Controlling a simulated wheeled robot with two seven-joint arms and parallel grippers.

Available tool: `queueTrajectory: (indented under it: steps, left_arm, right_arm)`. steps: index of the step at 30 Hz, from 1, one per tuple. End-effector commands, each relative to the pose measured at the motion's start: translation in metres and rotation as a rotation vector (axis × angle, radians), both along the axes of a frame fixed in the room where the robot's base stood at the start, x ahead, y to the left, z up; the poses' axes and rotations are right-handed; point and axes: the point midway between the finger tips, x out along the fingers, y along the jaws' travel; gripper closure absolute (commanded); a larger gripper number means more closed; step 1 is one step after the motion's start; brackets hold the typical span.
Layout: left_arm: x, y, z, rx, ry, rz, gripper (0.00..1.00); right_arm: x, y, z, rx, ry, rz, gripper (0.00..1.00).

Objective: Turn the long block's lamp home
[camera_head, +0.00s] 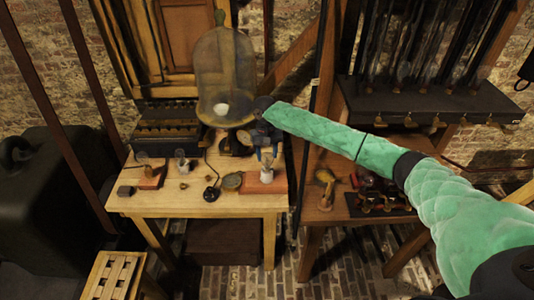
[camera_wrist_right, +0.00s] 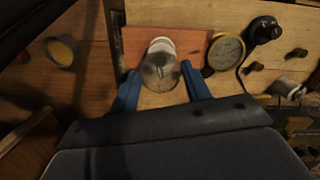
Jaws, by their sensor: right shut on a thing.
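A reddish wooden block (camera_head: 252,186) lies at the right of the wooden table. It also shows in the right wrist view (camera_wrist_right: 195,42). On it stands a small lamp (camera_head: 266,176) with a white base and a round, glassy top, seen nearly end-on in the right wrist view (camera_wrist_right: 160,68). My right gripper (camera_head: 266,158) reaches down from above with its blue fingers on both sides of the lamp, shut on it. The lamp's seat is partly hidden. Another reddish block (camera_head: 151,181) lies at the table's left. My left gripper is not in view.
A round brass-rimmed dial (camera_head: 232,181) lies close left of the lamp. A glass bell jar (camera_head: 226,70) rises behind. The table's front strip (camera_head: 200,208) is clear. A second table with instruments (camera_head: 385,200) stands at the right.

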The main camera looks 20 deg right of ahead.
Motion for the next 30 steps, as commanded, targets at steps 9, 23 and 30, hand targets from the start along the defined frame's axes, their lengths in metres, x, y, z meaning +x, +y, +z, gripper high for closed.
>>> queueTrajectory:
  steps: [9,23,30]
  left_arm:
    - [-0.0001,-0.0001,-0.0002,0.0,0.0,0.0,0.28]
    - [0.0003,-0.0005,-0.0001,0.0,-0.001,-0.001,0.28]
    - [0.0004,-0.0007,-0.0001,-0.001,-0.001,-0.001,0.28]
  right_arm:
    - [-0.0012,-0.0005,-0.0023,0.001,0.003,-0.253,0.8]
    - [0.0,-0.0013,-0.001,0.0,0.001,-0.484,0.8]
    - [0.0001,-0.0011,-0.0007,0.0,0.001,-0.483,0.27]
